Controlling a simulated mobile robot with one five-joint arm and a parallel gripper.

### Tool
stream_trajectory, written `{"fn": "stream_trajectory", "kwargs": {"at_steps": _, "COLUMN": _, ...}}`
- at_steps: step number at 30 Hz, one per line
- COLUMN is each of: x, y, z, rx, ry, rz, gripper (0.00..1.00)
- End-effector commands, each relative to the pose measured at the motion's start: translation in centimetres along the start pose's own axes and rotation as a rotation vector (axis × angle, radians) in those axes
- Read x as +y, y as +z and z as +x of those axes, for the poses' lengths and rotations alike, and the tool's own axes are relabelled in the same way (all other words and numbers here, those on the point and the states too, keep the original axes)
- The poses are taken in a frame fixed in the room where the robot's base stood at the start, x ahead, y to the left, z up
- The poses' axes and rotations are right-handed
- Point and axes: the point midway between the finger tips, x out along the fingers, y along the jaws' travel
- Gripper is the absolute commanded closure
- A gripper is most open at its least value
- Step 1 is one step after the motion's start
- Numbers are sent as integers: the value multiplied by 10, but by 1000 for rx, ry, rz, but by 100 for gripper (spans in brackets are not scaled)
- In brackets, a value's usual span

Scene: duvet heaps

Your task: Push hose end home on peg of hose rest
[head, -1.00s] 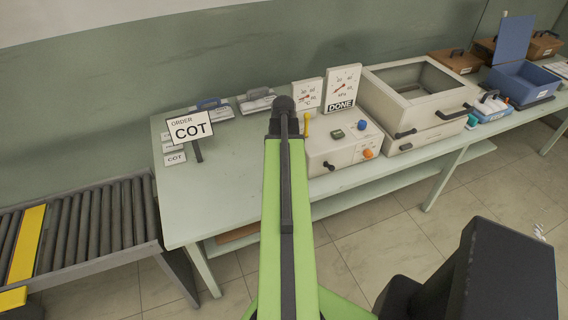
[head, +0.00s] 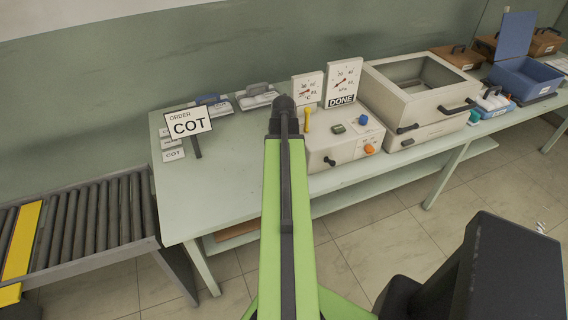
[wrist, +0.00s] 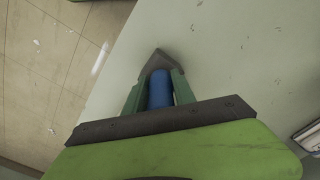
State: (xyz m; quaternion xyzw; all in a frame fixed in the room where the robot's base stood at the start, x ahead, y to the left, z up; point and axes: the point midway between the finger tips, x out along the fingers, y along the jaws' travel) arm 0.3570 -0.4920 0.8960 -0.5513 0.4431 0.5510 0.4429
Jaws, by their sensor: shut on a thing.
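My gripper (wrist: 160,62) shows in the wrist view, its dark green fingers converging at a dark tip. They are shut around a blue cylinder (wrist: 160,90), which appears to be the hose end. Below it is the pale green worktop (wrist: 225,75). The gap between the cylinder and the worktop is hard to judge. In the head view my green arm reaches over the bench and hides my gripper and what it holds. I cannot make out the hose rest or its peg for certain in either view.
A control box (head: 335,150) with knobs and a yellow upright piece (head: 307,119) stands just right of my arm. An order sign (head: 188,123) stands to the left. A large open-topped box (head: 418,100) is farther right. The worktop left of my arm (head: 225,175) is mostly clear.

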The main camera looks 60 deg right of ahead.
Motion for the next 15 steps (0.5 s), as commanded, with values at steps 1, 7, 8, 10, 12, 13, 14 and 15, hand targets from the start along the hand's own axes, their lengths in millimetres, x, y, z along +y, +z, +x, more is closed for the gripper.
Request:
{"fn": "stream_trajectory", "kwargs": {"at_steps": 1, "x": 0, "y": 0, "z": 3, "rx": 0, "ry": 0, "rz": 0, "gripper": 100}}
{"fn": "stream_trajectory", "kwargs": {"at_steps": 7, "x": 0, "y": 0, "z": 6, "rx": 0, "ry": 0, "rz": 0, "gripper": 66}}
{"fn": "stream_trajectory", "kwargs": {"at_steps": 8, "x": 0, "y": 0, "z": 5, "rx": 0, "ry": 0, "rz": 0, "gripper": 62}}
{"fn": "stream_trajectory", "kwargs": {"at_steps": 10, "x": 0, "y": 0, "z": 5, "rx": 0, "ry": 0, "rz": 0, "gripper": 53}}
{"fn": "stream_trajectory", "kwargs": {"at_steps": 12, "x": 0, "y": 0, "z": 5, "rx": 0, "ry": 0, "rz": 0, "gripper": 44}}
{"fn": "stream_trajectory", "kwargs": {"at_steps": 13, "x": 0, "y": 0, "z": 5, "rx": 0, "ry": 0, "rz": 0, "gripper": 43}}
{"fn": "stream_trajectory", "kwargs": {"at_steps": 14, "x": 0, "y": 0, "z": 5, "rx": 0, "ry": 0, "rz": 0, "gripper": 43}}
{"fn": "stream_trajectory", "kwargs": {"at_steps": 15, "x": 0, "y": 0, "z": 5, "rx": 0, "ry": 0, "rz": 0, "gripper": 43}}
